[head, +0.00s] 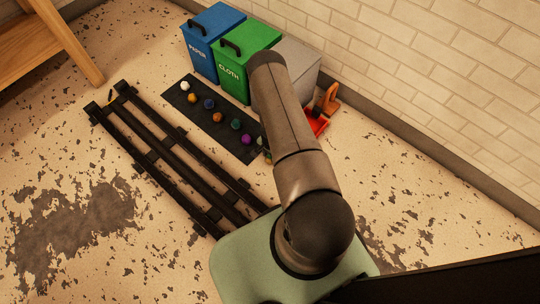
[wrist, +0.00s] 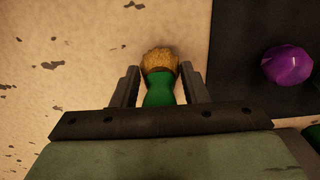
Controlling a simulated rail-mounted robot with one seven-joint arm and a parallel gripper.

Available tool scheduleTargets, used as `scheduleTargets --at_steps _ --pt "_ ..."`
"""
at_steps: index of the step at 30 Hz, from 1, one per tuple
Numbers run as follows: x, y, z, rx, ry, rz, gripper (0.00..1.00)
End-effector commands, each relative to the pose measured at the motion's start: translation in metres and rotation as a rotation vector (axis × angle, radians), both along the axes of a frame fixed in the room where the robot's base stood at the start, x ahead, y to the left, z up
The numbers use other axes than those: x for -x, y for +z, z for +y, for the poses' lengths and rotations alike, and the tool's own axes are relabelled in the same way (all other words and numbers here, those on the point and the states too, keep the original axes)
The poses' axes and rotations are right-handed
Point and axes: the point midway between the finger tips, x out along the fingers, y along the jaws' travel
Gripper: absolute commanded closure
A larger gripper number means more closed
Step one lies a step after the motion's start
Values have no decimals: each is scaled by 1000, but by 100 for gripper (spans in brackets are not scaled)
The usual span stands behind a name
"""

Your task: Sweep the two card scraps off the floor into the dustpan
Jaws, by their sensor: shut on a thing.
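My gripper (wrist: 158,85) is shut on a brush with a green handle (wrist: 160,96) and tan bristles. The bristles point away from my palm, over or on the pale floor; I cannot tell whether they touch it. In the head view my arm hides most of the gripper and brush. A red dustpan (head: 318,123) lies on the floor right of my arm, partly hidden by it. I cannot pick out the two card scraps among the many dark flakes on the floor.
A dark mat (head: 185,101) with several coloured lumps, one purple (wrist: 288,65), lies beside the brush. A blue bin (head: 213,42), a green bin (head: 247,62) and a grey bin (head: 298,68) stand by the wall. An orange object (head: 328,99) stands near the dustpan. Dark rails (head: 165,160) cross the floor.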

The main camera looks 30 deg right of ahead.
Motion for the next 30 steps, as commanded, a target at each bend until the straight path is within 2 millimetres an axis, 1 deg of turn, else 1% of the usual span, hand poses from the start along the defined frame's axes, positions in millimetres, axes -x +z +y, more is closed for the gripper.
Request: scheduleTargets --at_steps 4,14,30 --pt "0 -3 0 0 0 -1 82" --pt "0 -2 0 0 0 0 82" --pt "-9 -4 -22 1 0 0 82"
